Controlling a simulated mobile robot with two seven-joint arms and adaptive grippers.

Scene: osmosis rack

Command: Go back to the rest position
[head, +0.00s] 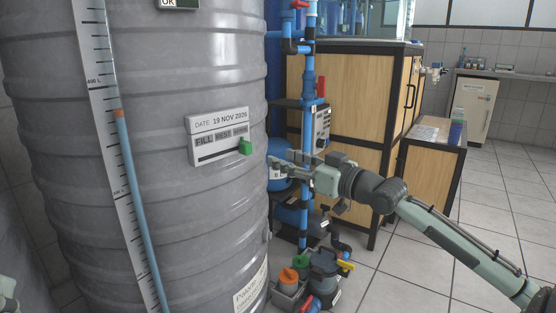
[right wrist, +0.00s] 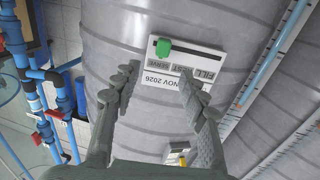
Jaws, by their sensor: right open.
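My right gripper (head: 278,166) is open and empty, just right of the grey tank (head: 190,80) in the head view. In the right wrist view its two fingers (right wrist: 160,80) are spread apart in front of the tank. The white sign plate (head: 198,122) on the tank carries a date, 19 NOV 2026, and a strip with FILL, REST and a third, blurred word. A green slider knob (head: 245,147) sits at the right end of its slot. In the right wrist view the plate appears upside down and the knob (right wrist: 163,47) is beyond the fingertips, apart from them.
Blue pipes (head: 308,60) stand behind the right gripper. A wooden cabinet (head: 350,85) stands behind them. Tiled floor (head: 420,265) is open at the right.

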